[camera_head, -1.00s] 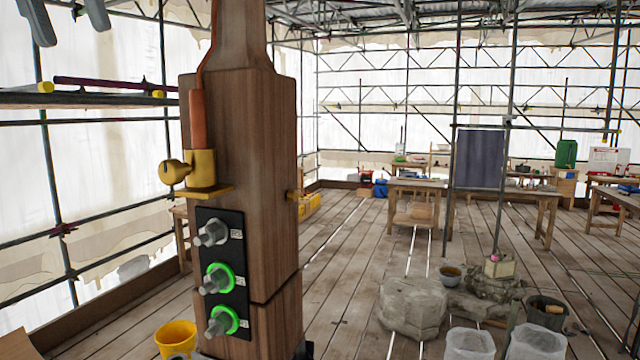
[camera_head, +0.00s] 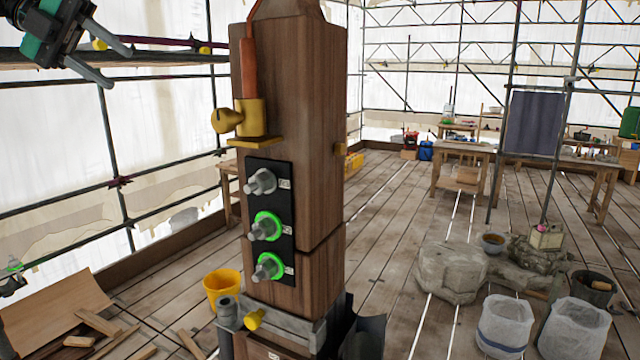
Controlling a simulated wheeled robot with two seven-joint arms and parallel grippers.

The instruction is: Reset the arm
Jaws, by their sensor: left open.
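My left gripper (camera_head: 120,64) is at the top left of the head view. Its two grey fingers are spread apart with nothing between them. It is left of the wooden spire post (camera_head: 318,130) and apart from it. The post carries a black panel (camera_head: 284,236) with three grey knobs. The top knob (camera_head: 260,182) has no green ring; the middle knob (camera_head: 264,228) and bottom knob (camera_head: 268,267) have lit green rings. A brass fitting (camera_head: 250,120) with an orange-brown rod sits above the panel.
A yellow bucket (camera_head: 222,288) stands at the post's foot, near loose boards (camera_head: 55,308). Scaffold rails (camera_head: 110,140) run along the left. Stones (camera_head: 452,270) and white tubs (camera_head: 505,325) are on the right floor. Workbenches (camera_head: 470,158) stand farther back.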

